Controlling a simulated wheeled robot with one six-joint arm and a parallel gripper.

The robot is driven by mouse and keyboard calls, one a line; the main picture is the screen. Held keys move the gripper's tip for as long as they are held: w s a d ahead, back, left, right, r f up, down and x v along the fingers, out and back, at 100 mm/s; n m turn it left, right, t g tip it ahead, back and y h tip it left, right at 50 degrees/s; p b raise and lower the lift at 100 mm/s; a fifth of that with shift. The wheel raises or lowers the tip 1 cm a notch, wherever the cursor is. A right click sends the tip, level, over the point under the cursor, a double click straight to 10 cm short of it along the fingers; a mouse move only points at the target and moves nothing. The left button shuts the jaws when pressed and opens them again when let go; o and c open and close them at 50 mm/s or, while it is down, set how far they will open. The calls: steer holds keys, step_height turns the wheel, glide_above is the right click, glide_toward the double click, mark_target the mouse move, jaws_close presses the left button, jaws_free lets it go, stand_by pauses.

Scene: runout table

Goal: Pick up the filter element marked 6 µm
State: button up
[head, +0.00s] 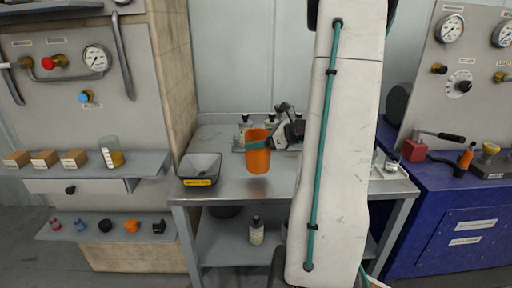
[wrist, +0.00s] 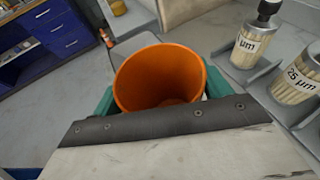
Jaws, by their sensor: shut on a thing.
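My gripper (head: 258,145) has teal fingers closed around an orange cup (head: 258,160) over the steel table; I cannot tell whether its base touches the table. In the wrist view the cup (wrist: 160,78) is open at the top and looks empty, between the fingers (wrist: 158,95). Two pale filter elements stand in a grey rack at the right of the wrist view. The nearer filter element (wrist: 296,92) reads 25 µm. The other filter element (wrist: 247,50) shows "µm", its number not readable. I cannot make out a 6 µm mark.
A dark tray (head: 200,170) with a yellow label sits at the table's left. The rack's black-capped elements (head: 271,119) stand behind the cup. A bottle (head: 256,232) is on the lower shelf. A blue cabinet (head: 440,205) stands right, and a panel with a shelf (head: 140,162) left.

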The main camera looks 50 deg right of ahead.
steer(key=s, duration=0.5)
steer(key=s+a, duration=0.1)
steer(key=s, duration=0.4)
steer(key=s+r, duration=0.1)
steer(key=s, duration=0.4)
steer(key=shift+s+a+r, duration=0.1)
steer(key=shift+s+a, duration=0.05)
steer(key=shift+s, duration=0.05)
